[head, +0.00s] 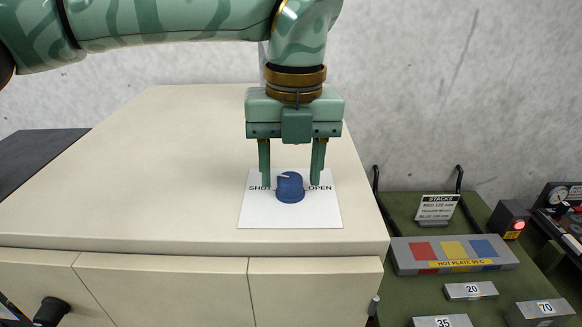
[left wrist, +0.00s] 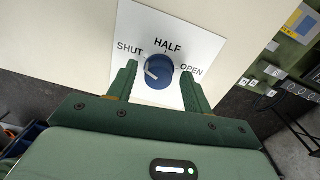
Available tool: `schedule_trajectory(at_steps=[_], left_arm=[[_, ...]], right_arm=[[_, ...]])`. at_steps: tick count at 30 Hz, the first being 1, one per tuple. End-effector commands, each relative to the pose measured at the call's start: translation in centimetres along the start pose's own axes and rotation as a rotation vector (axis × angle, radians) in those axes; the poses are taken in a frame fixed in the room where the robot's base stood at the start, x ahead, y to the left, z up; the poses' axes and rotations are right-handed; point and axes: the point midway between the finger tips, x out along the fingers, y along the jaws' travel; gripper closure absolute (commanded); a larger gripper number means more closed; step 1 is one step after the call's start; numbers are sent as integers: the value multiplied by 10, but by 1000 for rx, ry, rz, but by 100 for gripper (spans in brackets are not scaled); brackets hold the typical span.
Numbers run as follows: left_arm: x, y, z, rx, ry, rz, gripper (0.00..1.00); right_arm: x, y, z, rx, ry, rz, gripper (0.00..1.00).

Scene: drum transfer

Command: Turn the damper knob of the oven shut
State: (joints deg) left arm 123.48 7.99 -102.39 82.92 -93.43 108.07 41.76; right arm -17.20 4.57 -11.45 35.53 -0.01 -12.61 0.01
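The blue damper knob (head: 290,187) stands on a white label plate (head: 290,216) on top of a cream cabinet. In the left wrist view the knob (left wrist: 159,68) sits among the words SHUT, HALF and OPEN. Its white pointer mark lies on its left side, toward the SHUT side. My left gripper (head: 291,184) points down over the plate. Its two fingers are open, one on each side of the knob, with a gap on both sides in the left wrist view (left wrist: 158,80). My right gripper is not in view.
The cream cabinet top (head: 130,185) is otherwise clear. To its right, a green bench (head: 400,295) bears a hot plate (head: 455,253) with red, yellow and blue squares, a STACKS sign (head: 437,207), a red-lit box (head: 509,219) and several numbered blocks.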

Motion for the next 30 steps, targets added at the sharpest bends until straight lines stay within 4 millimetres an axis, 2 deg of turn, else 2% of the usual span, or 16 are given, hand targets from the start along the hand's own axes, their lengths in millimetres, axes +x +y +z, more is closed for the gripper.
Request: schedule_trajectory(at_steps=[12, 16, 20, 30], left_arm=[[2, 0, -1, 2, 6, 5, 47], [-6, 0, -1, 2, 6, 5, 47], [-32, 0, -1, 0, 3, 3, 47], [-126, -1, 0, -1, 1, 4, 47]], right_arm=[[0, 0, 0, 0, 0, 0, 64], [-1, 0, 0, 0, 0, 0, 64], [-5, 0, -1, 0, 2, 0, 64], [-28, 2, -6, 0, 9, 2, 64]])
